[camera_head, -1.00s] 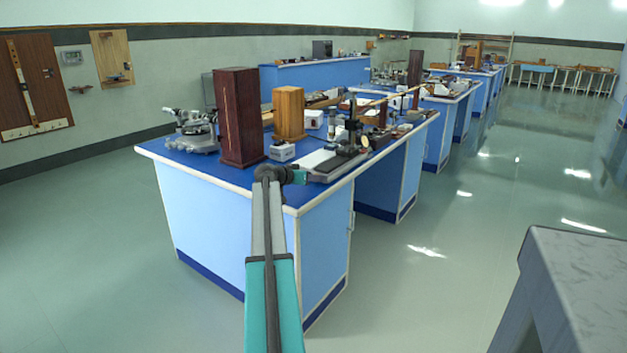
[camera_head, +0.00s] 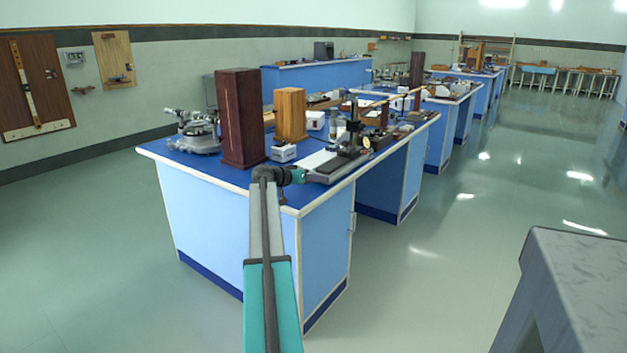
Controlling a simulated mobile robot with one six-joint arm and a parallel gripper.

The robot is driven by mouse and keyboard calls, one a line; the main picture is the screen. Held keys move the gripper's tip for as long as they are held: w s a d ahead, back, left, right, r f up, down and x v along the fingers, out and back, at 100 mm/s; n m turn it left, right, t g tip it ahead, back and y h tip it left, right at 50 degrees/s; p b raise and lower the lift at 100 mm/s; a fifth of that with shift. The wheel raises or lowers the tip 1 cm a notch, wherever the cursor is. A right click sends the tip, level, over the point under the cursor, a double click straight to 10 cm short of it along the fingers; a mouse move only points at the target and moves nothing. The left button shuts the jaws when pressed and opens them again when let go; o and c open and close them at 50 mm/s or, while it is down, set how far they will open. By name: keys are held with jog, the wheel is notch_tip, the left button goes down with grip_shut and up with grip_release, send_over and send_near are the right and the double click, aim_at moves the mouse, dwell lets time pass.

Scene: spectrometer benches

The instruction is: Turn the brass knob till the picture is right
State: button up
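A small round brass-coloured disc (camera_head: 366,142) shows on an instrument with a dark upright post (camera_head: 352,112) near the right edge of the closest blue bench. I cannot tell whether this disc is the brass knob. No picture or screen can be made out at this distance. My arm reaches up from the bottom to the bench's front edge, and its teal wrist (camera_head: 298,176) bends right toward the instrument's near end. My gripper's fingers are too small and dark against the instrument to make out, so contact and opening cannot be judged.
The blue bench top (camera_head: 240,183) also carries a tall dark-red wooden box (camera_head: 240,118), a lighter wooden box (camera_head: 290,115), a grey metal instrument (camera_head: 195,132) and a small white box (camera_head: 283,153). A grey marbled tabletop (camera_head: 585,275) stands at lower right. Open floor (camera_head: 440,260) lies between.

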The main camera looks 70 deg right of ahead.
jog(key=shift+r, duration=0.15)
jog(key=shift+w+a, duration=0.15)
jog(key=shift+a, duration=0.1)
jog(key=v, duration=1.2)
jog(key=shift+a+r, duration=0.15)
jog(key=shift+a, duration=0.05)
jog(key=shift+w+a+r, duration=0.1)
jog(key=shift+w+a, duration=0.1)
jog(key=shift+a, duration=0.05)
